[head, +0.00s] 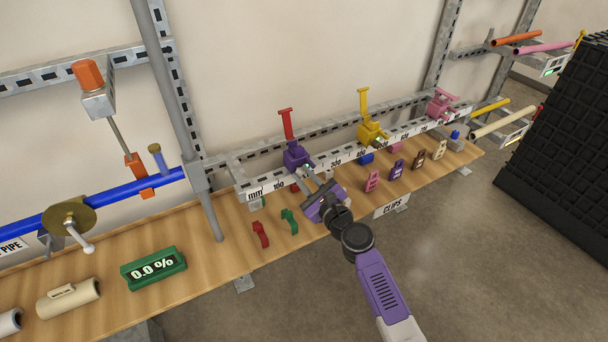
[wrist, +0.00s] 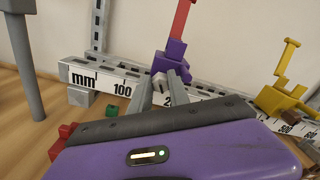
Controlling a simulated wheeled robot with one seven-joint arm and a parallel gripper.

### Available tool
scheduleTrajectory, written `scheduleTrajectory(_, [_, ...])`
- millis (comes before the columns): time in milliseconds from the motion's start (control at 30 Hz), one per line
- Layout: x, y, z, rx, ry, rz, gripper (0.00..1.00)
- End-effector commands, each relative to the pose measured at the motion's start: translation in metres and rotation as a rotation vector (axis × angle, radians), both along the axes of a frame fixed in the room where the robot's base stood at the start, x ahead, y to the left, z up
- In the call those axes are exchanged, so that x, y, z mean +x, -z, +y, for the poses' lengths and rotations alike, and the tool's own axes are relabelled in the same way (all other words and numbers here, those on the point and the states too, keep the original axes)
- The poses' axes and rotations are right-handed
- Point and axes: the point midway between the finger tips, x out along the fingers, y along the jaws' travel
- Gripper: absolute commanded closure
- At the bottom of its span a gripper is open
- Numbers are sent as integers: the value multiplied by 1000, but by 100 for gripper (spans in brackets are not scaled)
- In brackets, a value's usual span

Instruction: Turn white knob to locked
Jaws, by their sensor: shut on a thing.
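A purple clamp (head: 297,154) with an upright red handle (head: 286,123) sits on the ruler rail, near the 100 to 200 marks. It also shows in the wrist view (wrist: 172,58). On its front is a small white knob (wrist: 159,83). My gripper (head: 311,174) reaches the clamp from the front, and its two grey fingers are shut on the white knob. The fingers hide part of the knob, and I cannot read any lock mark on it.
A yellow clamp (head: 371,131) and a pink clamp (head: 439,104) stand farther right on the ruler rail (head: 345,155). Several coloured clips (head: 396,170) lie on the wooden shelf below. A grey post (head: 184,120) and blue pipe (head: 100,199) are on the left.

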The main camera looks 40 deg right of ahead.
Motion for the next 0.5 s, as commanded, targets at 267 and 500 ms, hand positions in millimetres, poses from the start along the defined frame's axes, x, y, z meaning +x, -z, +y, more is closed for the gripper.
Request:
scheduleTrajectory(267, [-1, 2, 0, 115, 0, -29, 100])
scheduleTrajectory(500, [-1, 2, 0, 150, 0, -39, 100])
